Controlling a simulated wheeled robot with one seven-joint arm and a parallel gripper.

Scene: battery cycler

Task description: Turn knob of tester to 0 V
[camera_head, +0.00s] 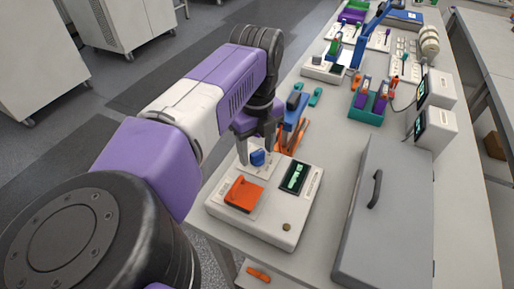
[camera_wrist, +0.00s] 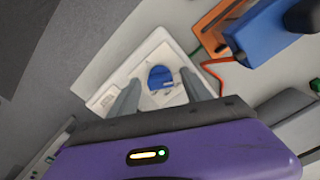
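The tester (camera_head: 258,222) is a white box on the near left part of the bench. It has an orange square pad (camera_head: 243,194), a dark display (camera_head: 294,177) with green characters too small to read, and a blue knob (camera_head: 257,157) at its far end. My gripper (camera_head: 256,155) points down over the knob. In the wrist view, my gripper (camera_wrist: 163,98) is open, its two grey fingers on either side of the blue knob (camera_wrist: 160,77) with gaps between. Whether the fingers reach down to knob height I cannot tell. The knob's exact setting is not readable.
A grey case (camera_head: 385,215) with a dark handle lies to the tester's right. Behind the tester are a blue device on an orange stand (camera_head: 293,125), a green rack (camera_head: 368,108) and white instruments (camera_head: 436,125). The bench's front left edge is close to the tester.

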